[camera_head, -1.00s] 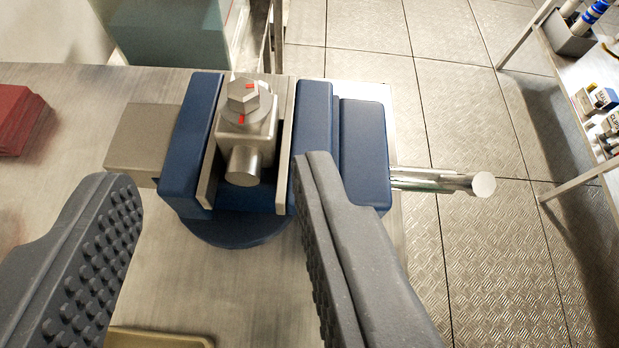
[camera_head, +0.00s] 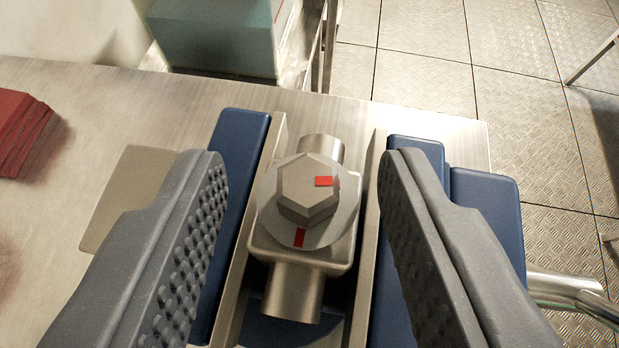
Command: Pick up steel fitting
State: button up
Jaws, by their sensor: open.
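The steel fitting (camera_head: 292,290) sits upright between the jaws of a blue vise (camera_head: 240,150) on the metal bench. It has a hex cap on a round washer, a squarish body and a pipe stub front and back. A red mark shows on the hex and another on the washer; the two are not in line. My gripper (camera_head: 303,165) is open and empty. Its ribbed fingers stand to the left and right of the fitting, over the vise jaws, apart from the fitting. The lower part of the fitting is hidden between the jaw plates.
The steel bench (camera_head: 110,100) has free room at the left. A stack of red cloths or pads (camera_head: 20,130) lies at its far left. The vise handle (camera_head: 570,290) sticks out at the right. A teal box (camera_head: 215,35) stands behind the bench, with tiled floor (camera_head: 420,80) beyond.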

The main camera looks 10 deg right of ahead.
jog(key=x, duration=0.4)
jog(key=shift+w+f, duration=0.1)
jog(key=shift+c, duration=0.3)
grip_shut()
